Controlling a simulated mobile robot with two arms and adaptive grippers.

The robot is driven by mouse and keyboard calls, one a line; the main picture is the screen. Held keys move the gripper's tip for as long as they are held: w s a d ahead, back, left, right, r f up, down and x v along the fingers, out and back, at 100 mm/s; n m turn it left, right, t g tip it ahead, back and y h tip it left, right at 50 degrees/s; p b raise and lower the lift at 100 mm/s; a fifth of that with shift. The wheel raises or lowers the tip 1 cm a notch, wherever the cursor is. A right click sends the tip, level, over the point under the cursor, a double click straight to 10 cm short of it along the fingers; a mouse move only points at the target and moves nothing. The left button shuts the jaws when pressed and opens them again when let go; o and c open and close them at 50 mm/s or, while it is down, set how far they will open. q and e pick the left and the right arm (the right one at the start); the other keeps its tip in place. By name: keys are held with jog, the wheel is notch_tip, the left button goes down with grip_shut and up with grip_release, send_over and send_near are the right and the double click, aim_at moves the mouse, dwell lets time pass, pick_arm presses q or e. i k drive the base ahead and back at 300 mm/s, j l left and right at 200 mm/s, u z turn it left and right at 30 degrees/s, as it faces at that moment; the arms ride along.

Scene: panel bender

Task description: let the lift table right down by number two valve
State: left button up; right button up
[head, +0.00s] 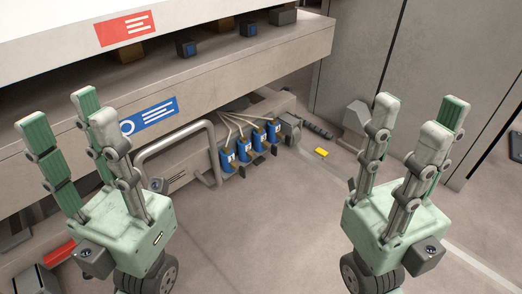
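A row of several blue valves with white number plates sits low at the centre of the head view, with pale hoses running up behind them. The second from the left (244,151) seems to be number two, but the numerals are too small to read surely. Small dark levers stick out below the valves. A wide beige slab with a blue label (230,82) spans above them and may be the lift table; I cannot tell. My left gripper (66,122) is open and empty, left of the valves. My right gripper (415,118) is open and empty, right of them.
A grey bent-tube rail (180,137) stands just left of the valves. A yellow block (321,152) lies on the floor to their right. A grey cabinet (435,60) fills the back right. The floor in front (260,230) is clear.

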aim_at(257, 160)
jog(key=u, duration=0.45)
jog(key=i+l+u, duration=0.1)
jog(key=u, duration=0.35)
jog(key=l+u, duration=0.15)
jog(key=u, duration=0.25)
jog(key=l+u, duration=0.25)
jog(key=l, duration=0.3)
jog(key=l+u, duration=0.3)
jog(key=l, duration=0.25)
jog(key=l+u, duration=0.25)
jog(key=l, duration=0.35)
jog(key=k+l+u, duration=0.1)
jog(key=l+u, duration=0.15)
jog(key=l, duration=0.3)
jog(key=k+l+u, duration=0.25)
jog(key=l, duration=0.25)
jog(key=i+l, duration=0.05)
jog(key=i, duration=0.05)
